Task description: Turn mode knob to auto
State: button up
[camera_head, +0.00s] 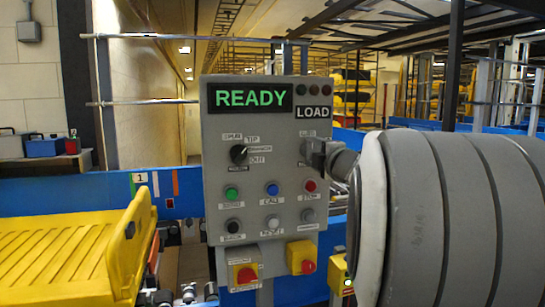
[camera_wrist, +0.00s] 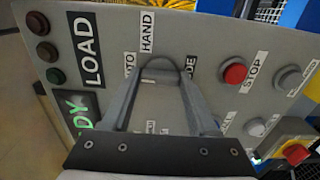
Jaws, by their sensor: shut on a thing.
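The mode knob (camera_wrist: 160,62) is a small grey round knob on the control panel, under the LOAD sign. In the wrist view it lies between my fingertips, and its pointer is hidden. Around it are the labels HAND (camera_wrist: 147,32), AUTO (camera_wrist: 129,64), partly covered by a finger, and MODE (camera_wrist: 190,68), also partly covered. My gripper (camera_wrist: 161,78) is shut on the knob, with one finger on each side. In the head view my gripper (camera_head: 320,153) reaches the panel's right side from the right and hides most of the knob.
The grey control panel (camera_head: 217,150) shows a green READY display (camera_head: 250,97). Another black selector (camera_head: 239,154) is at its left. Several push buttons, including red STOP (camera_wrist: 235,73), lie below the mode knob. A yellow tray (camera_head: 75,250) stands at the left.

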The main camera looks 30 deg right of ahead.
dwell(0.4)
jog(key=o, duration=1.4)
jog(key=shift+s, duration=0.15)
